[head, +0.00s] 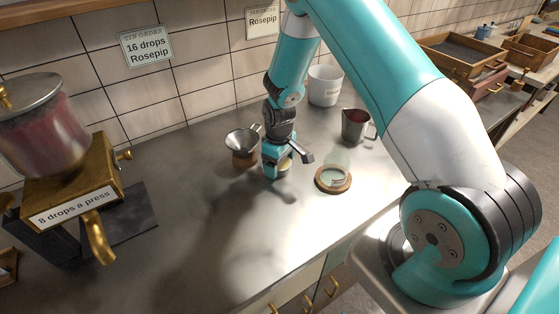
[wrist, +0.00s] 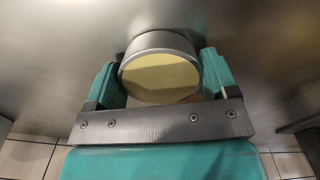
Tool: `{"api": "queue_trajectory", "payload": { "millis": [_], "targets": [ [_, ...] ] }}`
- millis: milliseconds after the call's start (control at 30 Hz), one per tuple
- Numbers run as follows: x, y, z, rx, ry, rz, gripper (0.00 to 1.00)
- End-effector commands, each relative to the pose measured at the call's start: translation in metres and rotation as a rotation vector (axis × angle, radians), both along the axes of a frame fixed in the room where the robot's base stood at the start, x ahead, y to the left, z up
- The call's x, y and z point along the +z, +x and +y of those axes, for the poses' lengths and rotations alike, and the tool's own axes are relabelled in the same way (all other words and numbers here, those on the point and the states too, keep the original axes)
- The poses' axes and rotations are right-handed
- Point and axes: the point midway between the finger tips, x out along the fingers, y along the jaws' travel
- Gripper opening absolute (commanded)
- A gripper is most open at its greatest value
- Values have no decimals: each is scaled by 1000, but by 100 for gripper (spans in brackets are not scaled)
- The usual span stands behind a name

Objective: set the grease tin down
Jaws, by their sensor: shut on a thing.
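The grease tin (wrist: 160,77) is a round grey metal tin with a pale yellow face. In the wrist view it sits between the two teal fingers of my gripper (wrist: 163,80), which is shut on it. In the head view my gripper (head: 277,170) is low over the grey worktop (head: 225,215), and only a small pale part of the tin (head: 285,165) shows beside the fingers. I cannot tell whether the tin touches the worktop.
A steel funnel (head: 240,140) on a wooden stand is just left of my gripper. A glass on a round wooden coaster (head: 333,181) is to the right, with a metal jug (head: 355,126) and white pot (head: 324,85) behind. A brass dispenser (head: 72,180) stands left. The front worktop is clear.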

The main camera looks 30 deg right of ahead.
Motion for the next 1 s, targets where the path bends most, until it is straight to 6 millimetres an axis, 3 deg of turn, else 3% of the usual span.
{"api": "queue_trajectory", "payload": {
  "millis": [267,300,367,733,1000],
  "targets": [
    [-4,0,0,0,0,0,49],
    [-3,0,0,0,0,0,86],
    [-2,0,0,0,0,0,100],
    [8,1,0,0,0,-2,100],
    [63,2,0,1,0,-7,100]
  ]
}}
